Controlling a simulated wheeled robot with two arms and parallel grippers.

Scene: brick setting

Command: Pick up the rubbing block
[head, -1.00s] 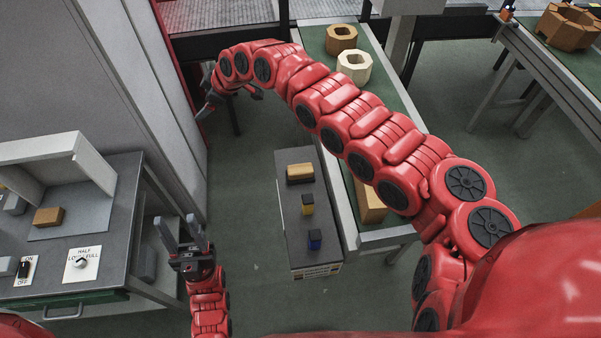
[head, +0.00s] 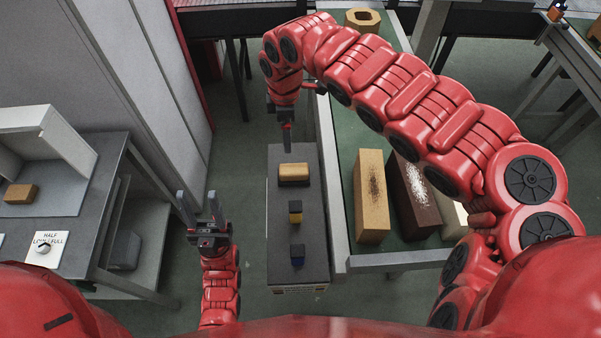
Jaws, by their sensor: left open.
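A tan block with a dark lower edge (head: 293,173), which looks like the rubbing block, lies at the far end of a narrow grey bench (head: 312,220). My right gripper (head: 287,138) points down just beyond this block, in line with it. It is seen nearly edge-on, so its opening is hidden; it appears apart from the block. My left gripper (head: 199,206) is open and empty, fingers pointing away from me, over the floor left of the bench.
A green-topped table (head: 342,150) with long blocks stands close on the right. A grey machine table (head: 100,190) stands left. Floor between is clear.

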